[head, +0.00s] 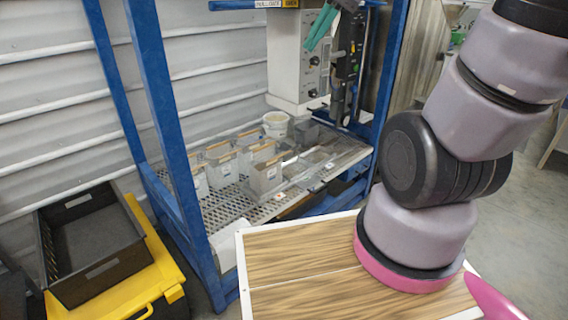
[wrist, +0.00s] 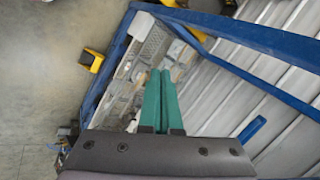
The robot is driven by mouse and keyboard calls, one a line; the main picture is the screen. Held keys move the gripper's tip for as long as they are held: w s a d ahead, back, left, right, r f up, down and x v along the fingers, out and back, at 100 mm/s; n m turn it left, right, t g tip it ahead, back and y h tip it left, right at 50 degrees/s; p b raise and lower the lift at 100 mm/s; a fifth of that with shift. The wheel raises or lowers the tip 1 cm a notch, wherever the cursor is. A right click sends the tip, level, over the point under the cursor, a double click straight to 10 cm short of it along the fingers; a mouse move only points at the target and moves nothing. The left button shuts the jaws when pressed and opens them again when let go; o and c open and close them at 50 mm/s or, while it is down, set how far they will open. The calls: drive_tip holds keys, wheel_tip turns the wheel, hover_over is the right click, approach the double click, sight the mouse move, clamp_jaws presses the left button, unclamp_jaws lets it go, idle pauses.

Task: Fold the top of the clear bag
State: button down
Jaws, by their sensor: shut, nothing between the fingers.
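Several small pale, partly see-through bags stand upright in the head view on a perforated metal shelf (head: 222,212) inside a blue frame. I cannot tell for certain which is the clear bag. My gripper (head: 309,47) shows as teal fingers high above the shelf, in front of a grey-white machine box and well apart from the bags. In the wrist view the teal fingers (wrist: 160,72) lie together, shut and empty. No bag is distinct there.
A white bucket (head: 275,124) stands behind the bags. The grey-white machine box (head: 297,62) hangs over the shelf's back. Blue posts (head: 160,110) bound the frame. A black bin (head: 88,240) on a yellow case sits at left. A wood-topped surface (head: 300,262) is in front.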

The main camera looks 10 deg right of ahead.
drive_tip(key=w+a+f+m+y, duration=0.2)
drive_tip(key=w+f+m+y, duration=0.8)
drive_tip(key=w+f, duration=1.45)
drive_tip(key=w+d+f+m+t, duration=0.2)
drive_tip(key=w+f+m+t, duration=0.15)
drive_tip(key=f, duration=0.35)
drive_tip(key=w+d+f+m+t, duration=0.3)
drive_tip(key=f+m, duration=0.1)
drive_tip(key=f, duration=0.4)
drive_tip(key=s+d+f+m+t+h, duration=0.2)
drive_tip(key=d+f+m+t+h, duration=0.1)
drive_tip(key=f, duration=0.7)
drive_tip(key=s+d+f+m+t+h, duration=0.1)
drive_tip(key=d+f+m+t+h, duration=0.25)
drive_tip(key=f, duration=0.55)
drive_tip(key=g, duration=0.1)
approach(278, 156)
wheel_tip(278, 156, down, 4)
drive_tip(key=w, duration=0.2)
drive_tip(key=shift+w+a+r, duration=0.5)
drive_tip(key=shift+w+r, duration=0.2)
drive_tip(key=shift+w, duration=0.15)
drive_tip(key=shift+w+a+r, duration=0.45)
drive_tip(key=shift+w+r, duration=0.25)
drive_tip(key=shift+w, duration=0.1)
